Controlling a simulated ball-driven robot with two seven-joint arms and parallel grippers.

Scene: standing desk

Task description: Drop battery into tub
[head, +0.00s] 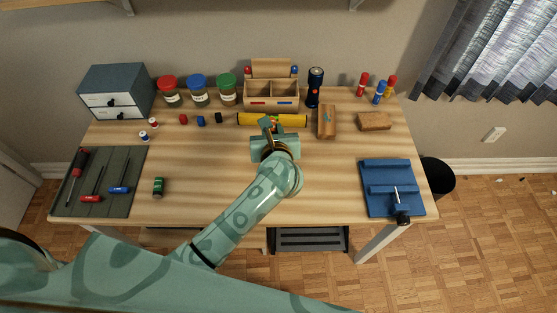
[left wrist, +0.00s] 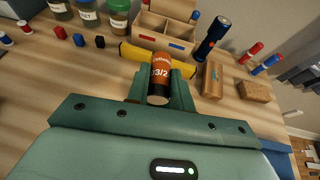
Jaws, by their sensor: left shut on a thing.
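My left gripper (head: 266,127) is over the back middle of the desk, just in front of the yellow level. In the left wrist view its two fingers (left wrist: 160,88) are shut on an orange and black battery (left wrist: 160,70) with lettering on its side. The battery is mostly hidden by the gripper in the head view. A round black tub (head: 440,179) stands on the floor beyond the desk's right edge, partly hidden by the desk. It is well to the right of my left gripper. My right gripper is not in view.
The yellow level (head: 290,120), wooden organizer (head: 272,104) and dark flashlight (head: 314,90) stand at the back. A wooden block (head: 374,121) and blue vise plate (head: 376,172) are on the right. A green cylinder (head: 158,187) stands front left. The middle front is clear.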

